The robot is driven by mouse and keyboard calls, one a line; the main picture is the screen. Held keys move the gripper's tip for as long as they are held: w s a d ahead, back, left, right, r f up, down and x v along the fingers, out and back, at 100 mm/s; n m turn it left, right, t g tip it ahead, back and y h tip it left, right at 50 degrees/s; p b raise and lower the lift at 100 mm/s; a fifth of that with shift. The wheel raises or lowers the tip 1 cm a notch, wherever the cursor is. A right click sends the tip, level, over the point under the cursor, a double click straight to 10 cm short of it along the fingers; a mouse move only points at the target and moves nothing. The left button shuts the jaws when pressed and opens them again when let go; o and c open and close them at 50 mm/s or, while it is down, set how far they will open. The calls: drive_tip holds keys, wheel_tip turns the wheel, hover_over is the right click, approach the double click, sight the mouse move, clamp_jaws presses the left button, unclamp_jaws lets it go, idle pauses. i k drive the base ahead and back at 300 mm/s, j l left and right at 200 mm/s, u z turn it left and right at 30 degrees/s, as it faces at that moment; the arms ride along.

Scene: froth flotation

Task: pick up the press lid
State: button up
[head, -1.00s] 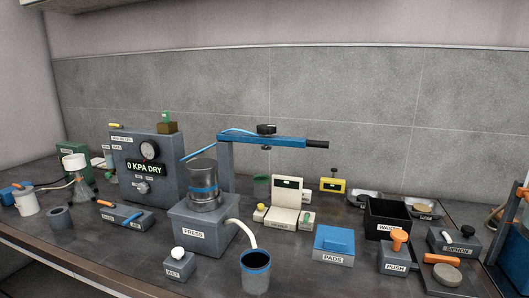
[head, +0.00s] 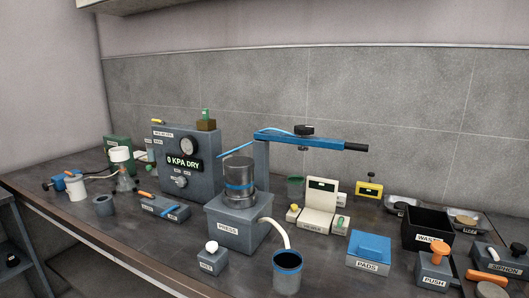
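The press (head: 237,229) is a grey block labelled PRESS in the middle of the bench. A dark metal cylinder (head: 239,177) with a blue band stands upright on it. A blue arm (head: 310,138) on a grey post reaches right behind the cylinder and ends in a black grip. A black knob-like part (head: 304,130) sits on this arm, to the right of the cylinder. I cannot tell which part is the press lid; the cylinder's top is too small to read clearly. My gripper is not in view.
A blue-rimmed cup (head: 287,270) stands under the press's pale spout. A small WET block (head: 212,261) is at the front. A gauge box (head: 186,163) reading 0 KPA DRY stands behind left. The PADS box (head: 368,253) and black WASTE bin (head: 427,229) stand to the right.

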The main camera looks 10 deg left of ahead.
sight(234, 164)
drive_tip(key=i+j, duration=0.1)
drive_tip(key=j, duration=0.25)
drive_tip(key=i+j, duration=0.1)
drive_tip(key=j, duration=0.25)
drive_tip(key=i+j, duration=0.15)
drive_tip(key=j, duration=0.2)
drive_tip(key=i+j, duration=0.1)
drive_tip(key=j, duration=0.25)
